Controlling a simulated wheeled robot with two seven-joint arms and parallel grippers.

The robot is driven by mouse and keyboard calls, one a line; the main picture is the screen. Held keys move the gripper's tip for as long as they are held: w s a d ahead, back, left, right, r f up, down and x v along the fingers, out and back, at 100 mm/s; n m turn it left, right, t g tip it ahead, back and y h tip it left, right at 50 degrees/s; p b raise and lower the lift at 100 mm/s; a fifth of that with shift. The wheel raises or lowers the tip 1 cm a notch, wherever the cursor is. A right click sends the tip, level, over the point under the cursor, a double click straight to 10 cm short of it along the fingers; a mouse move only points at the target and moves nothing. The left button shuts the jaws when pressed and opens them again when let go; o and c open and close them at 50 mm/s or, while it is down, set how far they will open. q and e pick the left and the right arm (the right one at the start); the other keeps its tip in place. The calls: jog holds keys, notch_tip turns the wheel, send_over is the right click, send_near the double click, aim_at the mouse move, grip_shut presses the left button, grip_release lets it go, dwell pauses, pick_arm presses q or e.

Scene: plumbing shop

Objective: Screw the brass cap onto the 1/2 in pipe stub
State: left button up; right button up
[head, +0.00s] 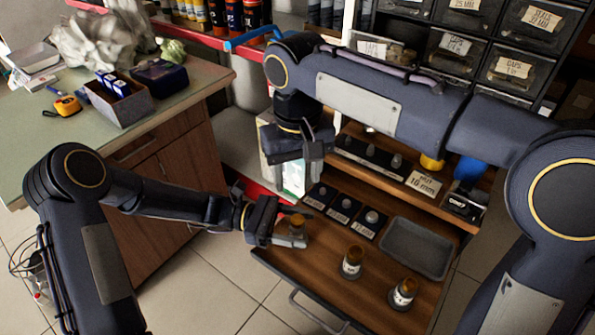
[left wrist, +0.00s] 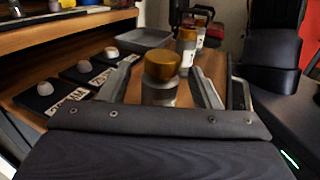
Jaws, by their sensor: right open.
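A grey stub with a brass cap (head: 297,220) on top stands upright at the left end of the wooden work surface. In the left wrist view its brass cap (left wrist: 163,66) sits over the grey stub body (left wrist: 158,94). My left gripper (head: 292,228) is low beside it, with its fingers (left wrist: 162,84) spread on either side and gaps showing. My right gripper (head: 313,158) is open and empty, pointing down above the back left of the surface. Two more brass-topped, labelled stubs (head: 352,262) (head: 403,292) stand to the right. Their sizes are unreadable.
Several dark pads with silver domed pieces (head: 371,217) lie behind the stubs. A grey tray (head: 417,250) lies at the right. A shelf with a 16 mm label (head: 424,183) rises behind. A counter (head: 200,82) stands at the left, and drawer bins (head: 450,47) at the back.

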pick_arm(q)
jog(key=p+v, duration=0.1)
jog(key=v, duration=0.6)
jog(key=shift+w+a+p, duration=0.15)
jog(key=shift+a+p, duration=0.2)
jog(key=shift+a, duration=0.05)
dwell(0.3)
